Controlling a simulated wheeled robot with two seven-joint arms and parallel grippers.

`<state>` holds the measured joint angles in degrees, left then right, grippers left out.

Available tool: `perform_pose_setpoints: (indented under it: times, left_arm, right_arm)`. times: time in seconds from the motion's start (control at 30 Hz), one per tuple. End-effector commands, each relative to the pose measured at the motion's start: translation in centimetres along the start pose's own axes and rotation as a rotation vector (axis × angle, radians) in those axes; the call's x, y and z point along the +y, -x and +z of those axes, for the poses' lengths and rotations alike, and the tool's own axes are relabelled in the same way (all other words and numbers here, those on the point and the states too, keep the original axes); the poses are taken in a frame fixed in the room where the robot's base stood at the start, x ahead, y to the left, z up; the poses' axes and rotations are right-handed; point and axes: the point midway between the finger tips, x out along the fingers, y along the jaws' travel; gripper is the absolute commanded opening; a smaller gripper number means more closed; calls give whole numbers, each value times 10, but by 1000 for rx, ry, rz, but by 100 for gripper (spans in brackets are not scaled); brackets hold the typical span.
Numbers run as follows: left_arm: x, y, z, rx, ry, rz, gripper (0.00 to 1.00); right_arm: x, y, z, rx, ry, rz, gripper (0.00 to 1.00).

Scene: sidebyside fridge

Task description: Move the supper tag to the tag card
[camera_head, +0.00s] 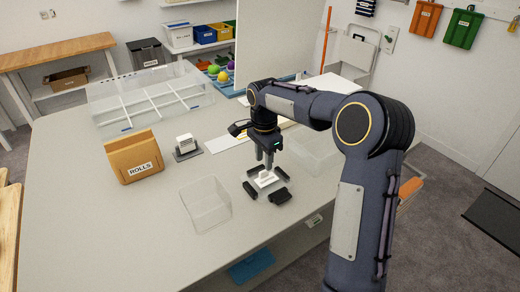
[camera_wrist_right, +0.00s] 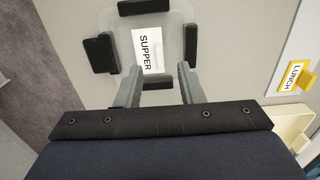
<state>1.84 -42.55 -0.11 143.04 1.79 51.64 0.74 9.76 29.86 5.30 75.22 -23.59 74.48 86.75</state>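The supper tag (camera_wrist_right: 147,50) is a white card with black lettering. It shows beyond my right fingertips in the right wrist view, and as a small white piece (camera_head: 266,179) near the table's front edge in the head view. Black blocks stand around it. My right gripper (camera_head: 264,164) points down over it. Its two fingers (camera_wrist_right: 158,69) are apart with nothing between them, and I cannot tell the exact gap to the tag. A flat white card (camera_head: 228,143) lies behind, partly hidden by my right arm; I cannot tell if it is the tag card. My left gripper is out of view.
A clear bin (camera_head: 206,205) stands left of the tag, near a brown ROLLS holder (camera_head: 134,158) and a small grey stand (camera_head: 187,148). A divided clear tray (camera_head: 150,98) is at the back. A LUNCH tag (camera_wrist_right: 297,76) shows at right. The table's front left is bare.

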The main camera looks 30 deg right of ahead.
Motion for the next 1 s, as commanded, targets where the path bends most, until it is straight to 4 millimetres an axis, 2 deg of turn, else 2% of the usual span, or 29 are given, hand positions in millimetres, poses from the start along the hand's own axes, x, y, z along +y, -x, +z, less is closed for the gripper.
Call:
perform_pose_setpoints:
  times: [0.1,0.3,0.63,0.67,0.9,1.0]
  left_arm:
    - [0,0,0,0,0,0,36]
    - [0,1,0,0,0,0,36]
    - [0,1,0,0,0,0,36]
    - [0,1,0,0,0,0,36]
    - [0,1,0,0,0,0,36]
    - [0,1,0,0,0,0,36]
  right_arm:
    - [1,-20,0,-2,1,4,35]
    - [0,-39,1,-1,3,2,35]
    - [0,-43,1,-1,2,-1,35]
    - [0,-43,1,-1,2,-1,33]
    - [0,-43,0,-1,2,-1,2]
    - [0,-43,1,-1,3,-1,0]
